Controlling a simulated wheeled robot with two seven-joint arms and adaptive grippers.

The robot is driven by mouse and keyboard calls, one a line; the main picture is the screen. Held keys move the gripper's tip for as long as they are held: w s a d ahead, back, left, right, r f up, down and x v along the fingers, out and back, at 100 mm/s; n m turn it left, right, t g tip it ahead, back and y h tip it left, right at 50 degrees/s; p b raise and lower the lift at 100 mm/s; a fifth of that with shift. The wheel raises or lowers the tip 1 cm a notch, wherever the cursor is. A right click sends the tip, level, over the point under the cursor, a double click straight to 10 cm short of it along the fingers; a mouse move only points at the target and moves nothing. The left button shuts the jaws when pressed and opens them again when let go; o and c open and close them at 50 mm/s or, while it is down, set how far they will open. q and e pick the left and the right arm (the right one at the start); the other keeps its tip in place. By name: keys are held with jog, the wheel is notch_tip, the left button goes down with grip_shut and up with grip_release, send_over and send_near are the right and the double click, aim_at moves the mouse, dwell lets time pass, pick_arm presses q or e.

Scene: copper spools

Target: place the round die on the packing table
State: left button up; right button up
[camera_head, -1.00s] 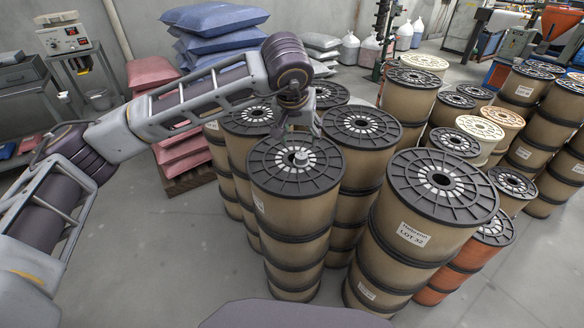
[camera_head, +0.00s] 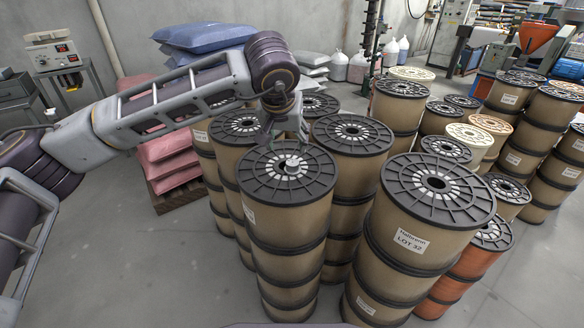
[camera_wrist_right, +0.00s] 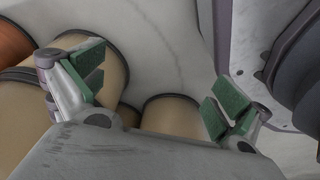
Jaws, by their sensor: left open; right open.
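A small round silvery piece, which looks like the round die (camera_head: 292,164), sits on the black top flange of a tan spool stack in the middle of the head view. My left gripper (camera_head: 286,137) reaches in from the left, pointing down just above and behind it. It is open, and its fingertips are small and partly hard to make out; I see no hold on the piece. My right gripper (camera_wrist_right: 156,84) is open and empty in the right wrist view, with green pads apart. No table in view can be told for certain as the packing table.
Tall spool stacks crowd the middle and right, including one labelled LOT 32 (camera_head: 412,240). A grey bench (camera_head: 92,78) with a dial device (camera_head: 52,52) stands at the back left. Blue and red sacks (camera_head: 172,150) are piled behind my left arm. The floor at left front is clear.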

pick_arm(q)
send_near(293, 163)
jog(key=x, duration=0.2)
jog(key=shift+w+a+f, duration=0.1)
jog(key=shift+a+f, duration=0.05)
jog(key=shift+f, duration=0.25)
jog(key=shift+w+f, duration=0.3)
jog(key=shift+f, duration=0.1)
pick_arm(e)
jog(key=shift+w+a+r, duration=0.35)
jog(key=shift+w+r, duration=0.1)
jog(key=shift+r, duration=0.05)
pick_arm(q)
jog(key=shift+f, duration=0.1)
pick_arm(e)
jog(key=shift+s+f, duration=0.1)
jog(key=shift+s, duration=0.05)
pick_arm(q)
jog(key=shift+x, duration=1.95)
jog(key=shift+w+d+f, duration=0.2)
jog(key=shift+w+f, duration=0.15)
jog(key=shift+w, duration=0.05)
pick_arm(e)
jog(key=shift+r, duration=0.2)
pick_arm(q)
jog(key=shift+c, duration=0.3)
grip_shut()
pick_arm(e)
jog(key=shift+f, duration=0.1)
